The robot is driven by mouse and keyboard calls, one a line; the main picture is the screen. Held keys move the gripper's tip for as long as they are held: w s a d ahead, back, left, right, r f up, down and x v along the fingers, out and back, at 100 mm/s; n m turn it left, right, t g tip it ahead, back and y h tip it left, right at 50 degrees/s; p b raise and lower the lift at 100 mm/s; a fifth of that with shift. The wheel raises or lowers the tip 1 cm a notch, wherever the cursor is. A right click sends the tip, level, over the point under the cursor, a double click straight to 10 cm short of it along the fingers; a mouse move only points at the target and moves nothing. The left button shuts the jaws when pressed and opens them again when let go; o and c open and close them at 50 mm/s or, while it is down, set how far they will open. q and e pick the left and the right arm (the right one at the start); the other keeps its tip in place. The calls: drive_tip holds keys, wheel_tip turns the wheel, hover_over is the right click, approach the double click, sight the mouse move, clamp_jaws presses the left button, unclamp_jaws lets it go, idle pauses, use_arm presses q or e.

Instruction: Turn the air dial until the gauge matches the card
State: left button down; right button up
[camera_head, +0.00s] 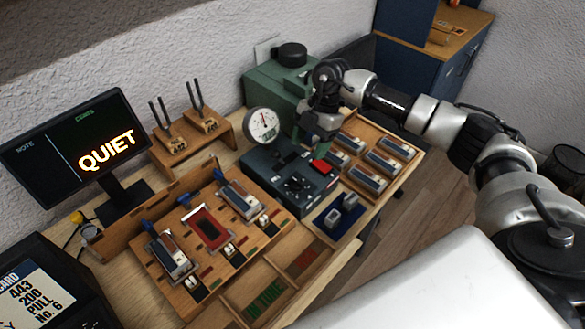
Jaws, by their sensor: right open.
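The air dial (295,185) is a dark knob on top of a dark grey box (262,168) in the middle of the bench. The gauge (263,122) is a round white face standing at the back of that box, with a small greenish readout low on it. Its needle and numbers are too small to read. The card (36,293) at the lower left reads "443 200 PULL NO. 6". My right gripper (312,138) is open above the back right of the box, behind the dial and apart from it. My left gripper is not in view.
A monitor (75,150) at left shows "QUIET". A red part (320,167) sits at the box's right. A wooden rack (215,268) holds metal reed blocks in front; a tray (410,150) with several more lies right. A green machine (270,88) stands behind.

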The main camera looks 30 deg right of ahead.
sight(297, 181)
drive_tip(key=f, duration=0.1)
drive_tip(key=s+a+f+p, duration=0.1)
drive_tip(key=a+f, duration=0.1)
drive_tip(key=f, duration=0.1)
drive_tip(key=shift+s, duration=0.35)
drive_tip(key=x, duration=0.1)
drive_tip(key=p+x, duration=0.1)
drive_tip(key=x, duration=0.1)
drive_tip(key=shift+w, duration=0.35)
drive_tip(key=shift+x, duration=1.15)
drive_tip(key=shift+f, duration=0.2)
drive_tip(key=c, duration=0.9)
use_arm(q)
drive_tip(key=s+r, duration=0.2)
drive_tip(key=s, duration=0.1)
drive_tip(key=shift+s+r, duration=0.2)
use_arm(e)
drive_tip(key=shift+c, duration=0.2)
